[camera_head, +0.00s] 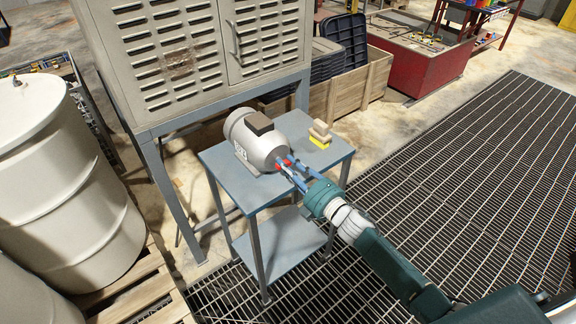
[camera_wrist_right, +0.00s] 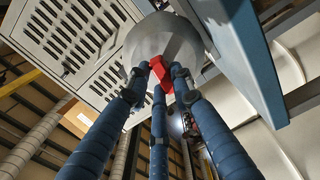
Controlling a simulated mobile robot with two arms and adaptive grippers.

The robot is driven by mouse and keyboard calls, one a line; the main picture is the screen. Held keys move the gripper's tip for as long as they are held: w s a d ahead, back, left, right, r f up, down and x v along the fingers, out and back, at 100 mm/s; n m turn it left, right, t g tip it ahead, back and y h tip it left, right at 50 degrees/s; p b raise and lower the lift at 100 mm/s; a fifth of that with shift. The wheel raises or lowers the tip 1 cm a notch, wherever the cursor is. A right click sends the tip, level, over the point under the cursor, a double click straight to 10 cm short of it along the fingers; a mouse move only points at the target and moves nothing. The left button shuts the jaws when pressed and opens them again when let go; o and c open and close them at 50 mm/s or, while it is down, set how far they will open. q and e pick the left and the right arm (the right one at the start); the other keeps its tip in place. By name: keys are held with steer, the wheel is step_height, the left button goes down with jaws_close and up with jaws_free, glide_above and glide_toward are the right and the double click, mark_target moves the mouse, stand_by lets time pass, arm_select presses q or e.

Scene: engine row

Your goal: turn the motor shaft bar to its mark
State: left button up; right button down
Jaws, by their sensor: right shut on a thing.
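The grey motor (camera_head: 240,132) sits on a small blue-grey table, with its shaft end facing my right arm. In the right wrist view its round end (camera_wrist_right: 178,38) fills the top middle. A red shaft bar (camera_wrist_right: 160,70) stands out at that end, tilted in the picture; only a bit of red shows in the head view. My right gripper (camera_head: 289,168) reaches in from the lower right, its blue fingers closed around the red bar. The mark for the bar cannot be made out. My left gripper is not in view.
The blue-grey table (camera_head: 272,193) also holds a small tan and yellow block (camera_head: 319,137) right of the motor. A large louvred cabinet (camera_head: 180,60) stands behind, and white drums (camera_head: 60,180) stand left. The grated floor (camera_head: 470,170) on the right is clear.

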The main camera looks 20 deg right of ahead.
steer(key=m, duration=0.4)
steer(key=shift+d+f+m+p, duration=0.1)
steer(key=shift+m+p, duration=0.2)
steer(key=m, duration=0.3)
steer(key=shift+f+m, duration=0.1)
steer(key=shift+m, duration=0.3)
steer(key=m, duration=0.3)
steer(key=shift+d+f+m, duration=0.1)
steer(key=shift+m, duration=0.2)
steer(key=shift+f+m, duration=0.1)
steer(key=shift+m, duration=1.8)
steer(key=c, duration=1.5)
jaws_free()
steer(key=v, duration=1.2)
